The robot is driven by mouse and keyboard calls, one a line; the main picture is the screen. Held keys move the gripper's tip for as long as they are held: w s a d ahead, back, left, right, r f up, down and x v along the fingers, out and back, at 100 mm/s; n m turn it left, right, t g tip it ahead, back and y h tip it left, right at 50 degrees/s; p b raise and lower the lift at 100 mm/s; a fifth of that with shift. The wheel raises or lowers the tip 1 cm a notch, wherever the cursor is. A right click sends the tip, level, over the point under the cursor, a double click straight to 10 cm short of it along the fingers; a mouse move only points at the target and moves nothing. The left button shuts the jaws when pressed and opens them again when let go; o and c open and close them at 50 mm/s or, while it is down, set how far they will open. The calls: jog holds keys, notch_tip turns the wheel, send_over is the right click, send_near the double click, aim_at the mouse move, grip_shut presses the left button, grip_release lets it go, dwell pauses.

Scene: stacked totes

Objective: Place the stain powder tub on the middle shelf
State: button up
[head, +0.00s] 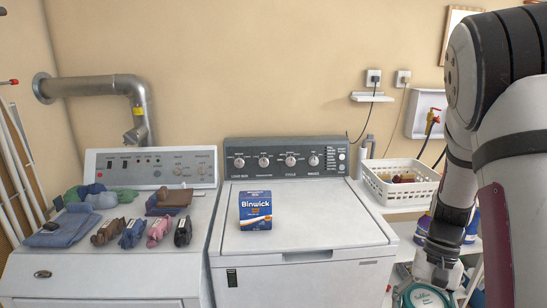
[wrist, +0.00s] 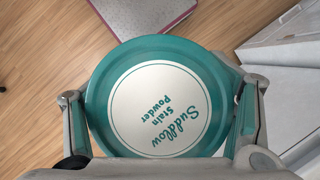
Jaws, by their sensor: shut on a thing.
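The stain powder tub (wrist: 155,98) has a teal lid with a white round label reading "Suddlow Stain Powder". It fills the middle of the wrist view, with the fingers of my gripper (wrist: 160,122) against its opposite sides. In the head view the teal tub (head: 426,298) shows at the bottom edge, below my gripper (head: 430,284), and is partly cut off. A white shelf unit (head: 406,215) stands right of the washer. Its lower levels are partly hidden behind my arm, and I cannot tell how clear the middle shelf is.
A white basket (head: 400,192) stands on the unit's top. Blue containers (head: 471,226) sit below, partly behind my arm. A blue Binwick box (head: 255,210) stands on the washer (head: 300,235). Clothes and small bundles lie on the dryer (head: 60,265). The wrist view shows wooden floor (wrist: 40,60) and a mat (wrist: 140,15).

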jog(key=w+a+f+n+h, duration=0.1)
jog(key=w+a+f+n, duration=0.1)
jog(key=w+a, duration=0.5)
jog(key=w+a+f+n+h, duration=0.1)
jog(key=w+a+f+n, duration=0.2)
jog(key=w, duration=0.8)
jog(key=a+n, duration=0.2)
jog(key=a, duration=0.2)
jog(key=shift+g+h, duration=0.3)
jog(key=shift+g, duration=0.1)
jog(key=shift+w+a, duration=0.15)
jog(key=shift+a, duration=0.05)
